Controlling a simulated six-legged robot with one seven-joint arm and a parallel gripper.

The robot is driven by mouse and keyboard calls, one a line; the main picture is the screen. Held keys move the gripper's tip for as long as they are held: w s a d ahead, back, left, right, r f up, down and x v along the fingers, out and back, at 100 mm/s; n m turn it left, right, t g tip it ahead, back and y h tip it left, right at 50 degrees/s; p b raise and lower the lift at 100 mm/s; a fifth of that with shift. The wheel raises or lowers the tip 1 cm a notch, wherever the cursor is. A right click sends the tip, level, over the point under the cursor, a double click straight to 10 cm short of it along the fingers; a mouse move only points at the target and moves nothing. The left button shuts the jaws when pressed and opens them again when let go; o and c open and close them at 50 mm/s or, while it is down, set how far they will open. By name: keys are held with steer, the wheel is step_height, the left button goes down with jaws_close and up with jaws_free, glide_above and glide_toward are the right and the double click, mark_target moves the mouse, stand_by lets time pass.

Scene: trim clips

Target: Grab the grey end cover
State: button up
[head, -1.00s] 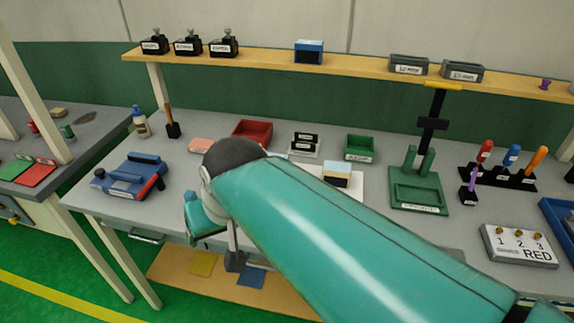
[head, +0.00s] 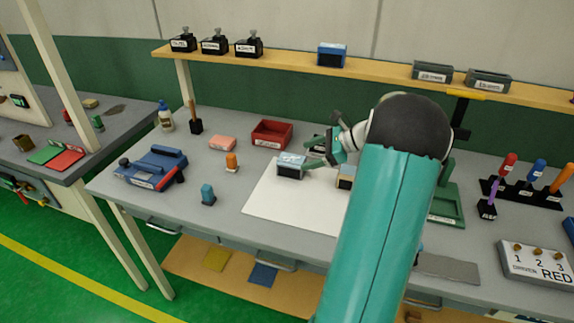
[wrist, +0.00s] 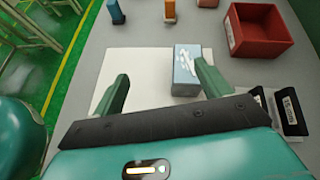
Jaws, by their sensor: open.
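I cannot pick out a grey end cover with certainty. A pale blue-grey block with white marks on top (head: 290,165) sits on the white sheet (head: 285,208) on the bench. It also shows in the wrist view (wrist: 186,72), near my right-hand finger. My gripper (head: 322,162) is open and empty, just right of this block in the head view. In the wrist view my gripper (wrist: 163,88) has its two green fingers spread wide over the sheet. Black labelled holders (wrist: 290,115) lie right of it, partly hidden by the wrist.
A red bin (head: 272,134) and a pink block (head: 222,143) stand behind the sheet. An orange piece (head: 232,163) and a teal piece (head: 208,195) stand left of it. A blue vise-like tool (head: 152,168) is farther left.

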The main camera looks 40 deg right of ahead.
mark_target(297, 159)
steer(key=s+d+f+m+t, duration=0.2)
steer(key=s+d+m, duration=0.1)
steer(key=d, duration=0.3)
steer(key=shift+h, duration=0.4)
steer(key=x, duration=0.8)
steer(key=shift+d+f, duration=0.1)
steer(key=shift+f, duration=0.1)
steer(key=x, duration=0.5)
steer(key=shift+w+a+r, duration=0.1)
steer(key=shift+w+a, duration=0.2)
steer(key=shift+w, duration=0.05)
steer(key=c, duration=1.1)
